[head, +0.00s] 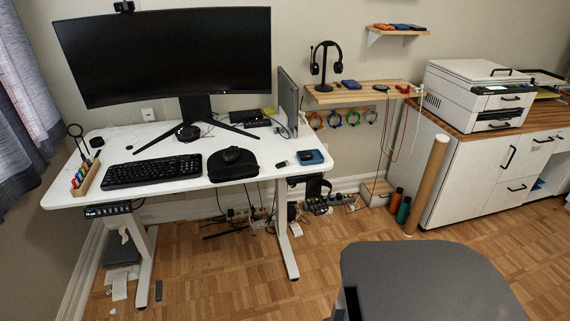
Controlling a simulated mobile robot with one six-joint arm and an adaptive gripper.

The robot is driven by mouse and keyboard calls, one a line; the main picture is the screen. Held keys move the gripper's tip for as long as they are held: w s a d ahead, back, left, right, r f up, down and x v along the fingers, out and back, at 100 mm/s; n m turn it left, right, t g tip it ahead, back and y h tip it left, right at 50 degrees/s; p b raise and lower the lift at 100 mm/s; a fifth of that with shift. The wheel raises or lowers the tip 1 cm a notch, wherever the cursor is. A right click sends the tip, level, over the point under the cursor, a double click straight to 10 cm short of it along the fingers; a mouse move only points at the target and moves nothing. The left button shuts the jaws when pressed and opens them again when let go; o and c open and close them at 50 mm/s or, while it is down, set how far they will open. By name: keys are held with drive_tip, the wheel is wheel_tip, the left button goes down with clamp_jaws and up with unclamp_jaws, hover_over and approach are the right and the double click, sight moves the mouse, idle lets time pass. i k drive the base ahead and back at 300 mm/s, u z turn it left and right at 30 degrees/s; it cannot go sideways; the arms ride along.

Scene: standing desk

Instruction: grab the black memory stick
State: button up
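A small black object that looks like the memory stick (282,164) lies on the white desk (190,178) near its right front edge.
A small dark bar (158,290) lies on the floor. A cardboard tube (426,185) leans by the printer cabinet (465,180). Cables clutter the floor behind the desk.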

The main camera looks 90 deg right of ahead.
sight(283, 164)
drive_tip(key=z, duration=0.05)
drive_tip(key=k, duration=1.8)
drive_tip(key=z, duration=1.75)
drive_tip(key=i, duration=0.3)
drive_tip(key=z, duration=0.2)
